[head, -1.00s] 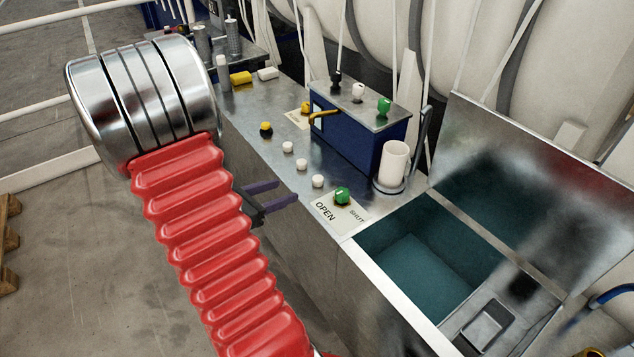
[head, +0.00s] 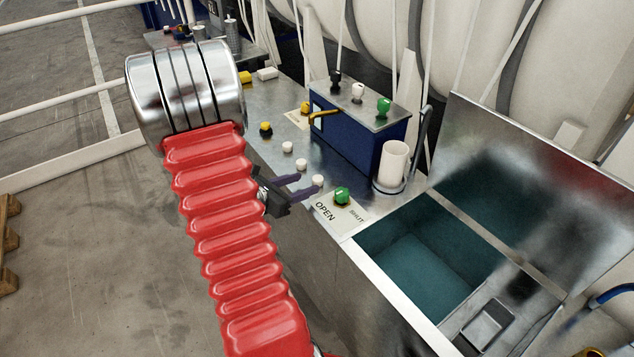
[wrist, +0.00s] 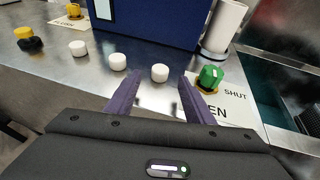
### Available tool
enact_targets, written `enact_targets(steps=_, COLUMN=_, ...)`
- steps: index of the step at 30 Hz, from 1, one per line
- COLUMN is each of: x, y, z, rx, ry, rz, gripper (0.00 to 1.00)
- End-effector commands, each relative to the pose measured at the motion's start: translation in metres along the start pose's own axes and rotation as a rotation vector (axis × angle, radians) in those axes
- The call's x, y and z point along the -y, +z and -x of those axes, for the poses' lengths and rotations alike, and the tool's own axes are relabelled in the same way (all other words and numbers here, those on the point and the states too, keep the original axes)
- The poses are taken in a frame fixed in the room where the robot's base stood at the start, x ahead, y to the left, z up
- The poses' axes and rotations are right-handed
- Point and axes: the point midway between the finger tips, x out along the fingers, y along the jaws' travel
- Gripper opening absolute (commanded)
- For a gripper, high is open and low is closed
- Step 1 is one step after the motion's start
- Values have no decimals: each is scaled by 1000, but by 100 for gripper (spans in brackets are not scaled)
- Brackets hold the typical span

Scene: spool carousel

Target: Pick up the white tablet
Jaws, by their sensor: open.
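Three small white tablets stand in a row on the metal counter. The near one (head: 318,180) is by the green knob, with a middle one (head: 302,165) and a far one (head: 287,147) behind it. My gripper (head: 307,184) is open and empty, its purple fingers reaching over the counter edge close to the near tablet. In the wrist view, that tablet (wrist: 160,72) appears centred just beyond the gap of my gripper (wrist: 160,80). The other two tablets (wrist: 117,61) (wrist: 78,48) lie to the left. I cannot tell whether a finger touches the near tablet.
A green knob (head: 342,196) on an OPEN/SHUT plate stands right of the near tablet. A blue box (head: 360,143) with knobs and a white cylinder (head: 394,163) stand behind. A teal-lined basin (head: 408,282) opens at right. A yellow-black knob (head: 265,129) is farther along the counter.

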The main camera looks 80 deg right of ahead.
Motion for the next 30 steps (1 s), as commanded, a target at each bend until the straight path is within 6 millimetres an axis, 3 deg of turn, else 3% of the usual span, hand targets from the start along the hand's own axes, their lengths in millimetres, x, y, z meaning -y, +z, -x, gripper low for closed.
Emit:
enact_targets(steps=8, x=0, y=0, z=-4, rx=0, ry=-1, rz=0, gripper=48)
enact_targets(steps=21, x=0, y=-1, z=-50, rx=-1, ry=0, rz=0, gripper=48)
enact_targets(steps=30, x=-1, y=-1, z=-51, rx=0, ry=1, rz=0, gripper=48)
